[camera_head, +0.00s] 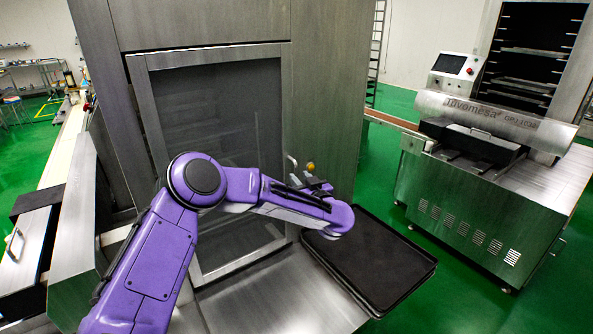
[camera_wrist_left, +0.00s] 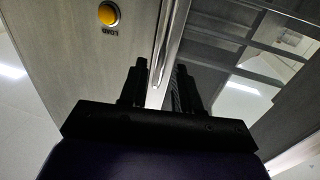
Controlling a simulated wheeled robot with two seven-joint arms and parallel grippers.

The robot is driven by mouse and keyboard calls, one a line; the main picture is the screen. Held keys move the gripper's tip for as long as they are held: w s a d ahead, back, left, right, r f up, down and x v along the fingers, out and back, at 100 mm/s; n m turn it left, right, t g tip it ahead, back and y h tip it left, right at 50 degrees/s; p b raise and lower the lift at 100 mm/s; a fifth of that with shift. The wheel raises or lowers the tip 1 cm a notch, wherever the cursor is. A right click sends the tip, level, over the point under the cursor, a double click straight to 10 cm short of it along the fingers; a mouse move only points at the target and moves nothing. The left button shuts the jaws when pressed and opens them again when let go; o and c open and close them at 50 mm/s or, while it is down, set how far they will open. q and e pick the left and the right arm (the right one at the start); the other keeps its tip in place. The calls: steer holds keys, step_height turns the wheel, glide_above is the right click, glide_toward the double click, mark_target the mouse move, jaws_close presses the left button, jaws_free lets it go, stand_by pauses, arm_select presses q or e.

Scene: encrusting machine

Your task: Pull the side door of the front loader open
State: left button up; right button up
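The front loader is a tall steel cabinet with a steel-framed door (camera_head: 277,222) holding a dark panel. The door looks shut in the head view. Its small metal handle (camera_head: 291,163) shows at the door's right edge, just beyond my left gripper (camera_head: 312,184). In the left wrist view, the two black fingers of my left gripper (camera_wrist_left: 160,85) stand apart. A bright upright metal strip (camera_wrist_left: 172,40) runs down between them. I cannot tell whether it is the handle or the frame edge, or whether the fingers touch it. My right gripper is not in view.
An orange button (camera_head: 310,168) sits right of the handle; it also shows in the left wrist view, marked LOAD (camera_wrist_left: 109,14). Black stacked trays (camera_head: 375,262) lie on the steel table (camera_head: 275,300) below the door. Another steel machine (camera_head: 470,215) stands at right, across green floor.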

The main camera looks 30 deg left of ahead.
mark_target(296, 173)
arm_select(q)
steer(key=x, duration=0.3)
steer(key=shift+s+r+p, duration=0.1)
steer(key=shift+p, duration=0.25)
steer(key=shift+w+a, duration=0.35)
steer(key=shift+w, duration=0.1)
steer(key=shift+s, duration=0.1)
jaws_close()
